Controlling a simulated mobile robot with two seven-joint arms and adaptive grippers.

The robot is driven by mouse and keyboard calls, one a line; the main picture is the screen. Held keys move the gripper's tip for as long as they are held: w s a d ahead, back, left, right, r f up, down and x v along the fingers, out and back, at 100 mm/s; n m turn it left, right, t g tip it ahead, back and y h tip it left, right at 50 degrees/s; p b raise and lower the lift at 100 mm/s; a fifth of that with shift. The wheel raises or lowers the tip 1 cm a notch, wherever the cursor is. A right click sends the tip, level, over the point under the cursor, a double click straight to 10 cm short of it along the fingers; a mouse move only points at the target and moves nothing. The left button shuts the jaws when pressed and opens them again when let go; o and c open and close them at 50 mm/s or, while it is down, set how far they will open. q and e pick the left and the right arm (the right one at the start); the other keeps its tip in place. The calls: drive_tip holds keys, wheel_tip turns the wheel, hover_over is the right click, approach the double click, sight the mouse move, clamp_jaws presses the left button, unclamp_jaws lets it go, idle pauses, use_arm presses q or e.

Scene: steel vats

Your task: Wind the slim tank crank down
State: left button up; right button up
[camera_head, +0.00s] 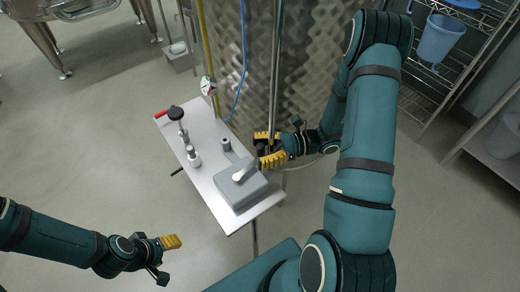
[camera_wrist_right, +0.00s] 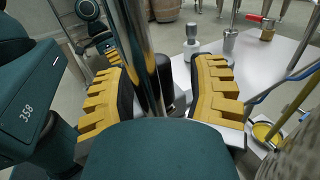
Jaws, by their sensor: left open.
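The slim tank (camera_head: 308,50) is the dimpled steel wall at the top centre in the head view. An upright steel pole (camera_head: 274,75) runs down its front; the wrist view shows a pole (camera_wrist_right: 134,45) between the yellow fingers. My right gripper (camera_head: 268,148) is at the pole's lower part, fingers apart. A dark part (camera_wrist_right: 166,84), perhaps the crank's grip, shows beside the pole between the fingers; I cannot tell whether they touch it. The rest of the crank is hidden. My left gripper (camera_head: 176,256) is open and empty, low at the left.
A small steel table (camera_head: 215,178) holds a grey box (camera_head: 240,186) and several fittings, close to my right gripper. A pressure gauge (camera_head: 208,86) and blue hose (camera_head: 241,80) are beside the tank. A wire rack with a blue bucket (camera_head: 440,38) is top right.

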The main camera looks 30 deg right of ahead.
drive_tip(key=v, duration=1.2)
